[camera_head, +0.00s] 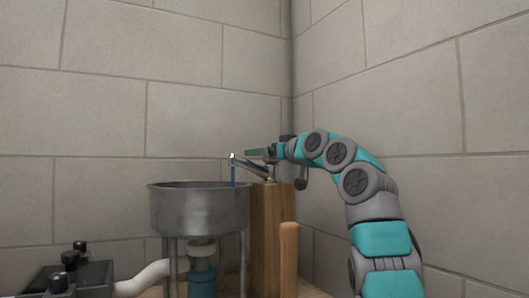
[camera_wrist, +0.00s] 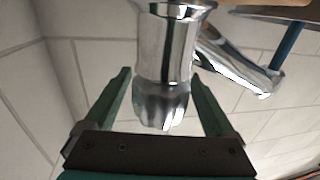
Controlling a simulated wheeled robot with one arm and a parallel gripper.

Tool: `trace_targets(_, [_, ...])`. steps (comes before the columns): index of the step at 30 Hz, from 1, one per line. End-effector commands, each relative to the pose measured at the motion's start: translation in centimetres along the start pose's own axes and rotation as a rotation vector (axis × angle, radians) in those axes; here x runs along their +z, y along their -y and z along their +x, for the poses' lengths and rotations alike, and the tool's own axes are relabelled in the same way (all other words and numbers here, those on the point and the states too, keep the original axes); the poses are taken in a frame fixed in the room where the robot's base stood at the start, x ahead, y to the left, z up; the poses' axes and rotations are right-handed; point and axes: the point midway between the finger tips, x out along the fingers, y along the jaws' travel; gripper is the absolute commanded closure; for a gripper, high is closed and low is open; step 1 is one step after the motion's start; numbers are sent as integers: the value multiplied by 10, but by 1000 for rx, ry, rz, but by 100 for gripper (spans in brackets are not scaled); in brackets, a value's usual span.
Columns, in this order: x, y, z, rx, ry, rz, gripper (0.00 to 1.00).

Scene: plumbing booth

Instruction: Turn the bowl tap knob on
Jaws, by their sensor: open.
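The chrome tap (camera_wrist: 168,45) stands on a wooden post (camera_head: 270,235) beside the metal bowl (camera_head: 198,212). Its fluted knob (camera_wrist: 160,105) shows in the wrist view between the two green fingers of my gripper (camera_wrist: 161,76). The fingers are open, one on each side of the knob, with a visible gap on both sides. In the head view my gripper (camera_head: 262,153) is level at the top of the tap, which it partly hides. The spout (camera_wrist: 235,62) reaches over the bowl. A blue streak (camera_head: 234,176), looking like water, runs from its tip into the bowl.
A white pipe (camera_head: 145,279) and a blue fitting (camera_head: 202,284) are under the bowl. A dark box with black knobs (camera_head: 80,275) stands at lower left. A wooden rounded post (camera_head: 289,260) stands right of the tap post. Block walls close the corner behind.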

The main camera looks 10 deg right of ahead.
Motion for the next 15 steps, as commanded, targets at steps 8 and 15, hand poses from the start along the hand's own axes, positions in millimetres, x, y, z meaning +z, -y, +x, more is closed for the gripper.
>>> trace_targets(8, [0, 0, 0, 0, -1, 0, 32])
trace_targets(15, [0, 0, 0, 0, -1, 0, 59])
